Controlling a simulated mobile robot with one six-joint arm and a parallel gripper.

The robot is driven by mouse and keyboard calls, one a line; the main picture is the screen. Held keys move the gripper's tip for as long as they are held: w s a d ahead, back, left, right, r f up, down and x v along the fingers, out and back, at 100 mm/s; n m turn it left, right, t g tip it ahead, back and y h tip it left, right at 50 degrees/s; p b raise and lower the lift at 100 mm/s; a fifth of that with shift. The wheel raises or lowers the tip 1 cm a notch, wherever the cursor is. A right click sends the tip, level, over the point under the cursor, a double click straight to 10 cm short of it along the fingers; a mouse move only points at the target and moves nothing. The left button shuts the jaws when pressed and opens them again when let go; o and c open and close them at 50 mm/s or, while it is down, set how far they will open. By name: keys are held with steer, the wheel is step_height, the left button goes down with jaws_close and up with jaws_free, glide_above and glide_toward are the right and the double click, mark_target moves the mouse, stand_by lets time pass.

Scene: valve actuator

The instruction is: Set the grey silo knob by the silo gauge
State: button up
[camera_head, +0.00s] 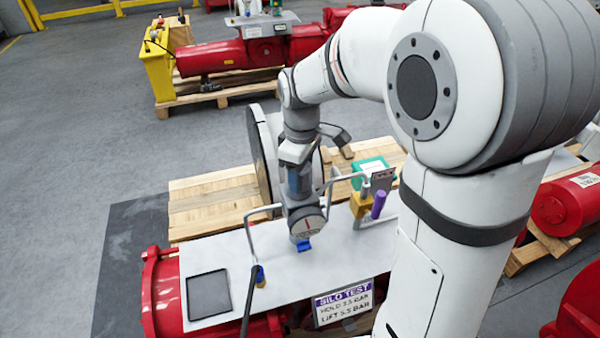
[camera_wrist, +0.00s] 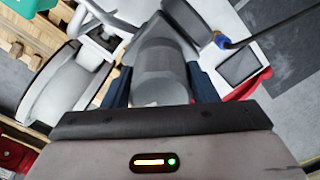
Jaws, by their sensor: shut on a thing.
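My gripper (camera_head: 298,181) points down over the white plate (camera_head: 345,255). In the wrist view my gripper (camera_wrist: 160,88) has its two dark blue fingers closed on the sides of a grey cylindrical knob (camera_wrist: 158,72), the silo knob. In the head view the fingers mostly hide the knob. Just below the fingers is a round grey part, apparently the silo gauge (camera_head: 307,225); its reading is too small to tell. A blue fitting (camera_head: 303,244) is under it. A "SILO TEST" sign (camera_head: 344,302) says hold 3.5 bar, lift 5.5 bar, as far as I can read.
Grey bent pipes (camera_head: 252,240) rise on both sides of my gripper. A black lever (camera_head: 248,305), a dark panel (camera_head: 208,295), a yellow block with a purple handle (camera_head: 378,205) and a green box (camera_head: 372,173) are close by. A large disc (camera_head: 262,165) stands behind.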

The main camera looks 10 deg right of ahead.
steer(key=shift+w+n, duration=0.1)
steer(key=shift+n, duration=1.5)
steer(key=o, duration=1)
step_height(320, 180, up, 8)
steer(key=shift+f+b, duration=0.1)
steer(key=shift+b, duration=0.25)
